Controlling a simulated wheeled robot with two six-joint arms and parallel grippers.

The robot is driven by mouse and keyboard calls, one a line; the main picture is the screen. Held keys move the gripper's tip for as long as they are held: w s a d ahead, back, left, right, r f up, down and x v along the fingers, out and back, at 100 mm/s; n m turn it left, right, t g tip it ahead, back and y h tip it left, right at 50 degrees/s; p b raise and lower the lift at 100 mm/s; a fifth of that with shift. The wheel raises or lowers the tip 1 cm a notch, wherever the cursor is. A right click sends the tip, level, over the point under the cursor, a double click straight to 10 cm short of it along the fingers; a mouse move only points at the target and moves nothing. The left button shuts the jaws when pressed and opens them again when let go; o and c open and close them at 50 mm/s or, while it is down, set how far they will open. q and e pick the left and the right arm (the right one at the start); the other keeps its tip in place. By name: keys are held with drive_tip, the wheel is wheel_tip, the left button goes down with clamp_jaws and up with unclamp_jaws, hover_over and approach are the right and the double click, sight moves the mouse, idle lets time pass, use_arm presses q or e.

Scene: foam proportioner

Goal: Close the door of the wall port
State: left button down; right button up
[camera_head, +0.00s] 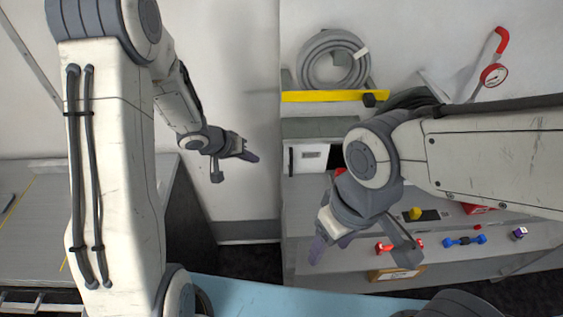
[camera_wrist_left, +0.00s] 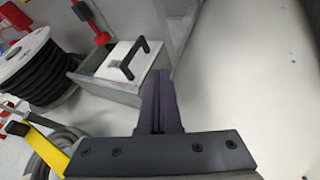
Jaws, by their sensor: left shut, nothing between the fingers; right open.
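A grey box with a white front panel (camera_head: 307,158), which I take to be the wall port and its door, stands at the back, right of my left gripper. In the left wrist view the white panel (camera_wrist_left: 113,62) carries a black handle (camera_wrist_left: 134,57). I cannot tell for sure whether the panel is ajar. My left gripper (camera_head: 250,155) is shut and empty, pointing right, apart from the box in the head view. Its closed fingers (camera_wrist_left: 158,105) appear just in front of the box in the wrist view. My right gripper (camera_head: 360,250) is open and empty over the bench, lower right.
A hose coil (camera_head: 335,62) hangs above a yellow bar (camera_head: 322,96) on the wall. A red gauge (camera_head: 494,75) is at the right. The grey bench (camera_head: 310,205) holds a red fitting (camera_head: 398,246), a blue fitting (camera_head: 464,241) and a yellow piece (camera_head: 415,213). A hose reel (camera_wrist_left: 35,70) stands beside the box.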

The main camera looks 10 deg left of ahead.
use_arm(q)
drive_tip(key=w+d+f, duration=0.5)
drive_tip(key=d+f, duration=0.3)
drive_tip(key=shift+b, duration=0.3)
use_arm(e)
drive_tip(key=shift+f, duration=0.3)
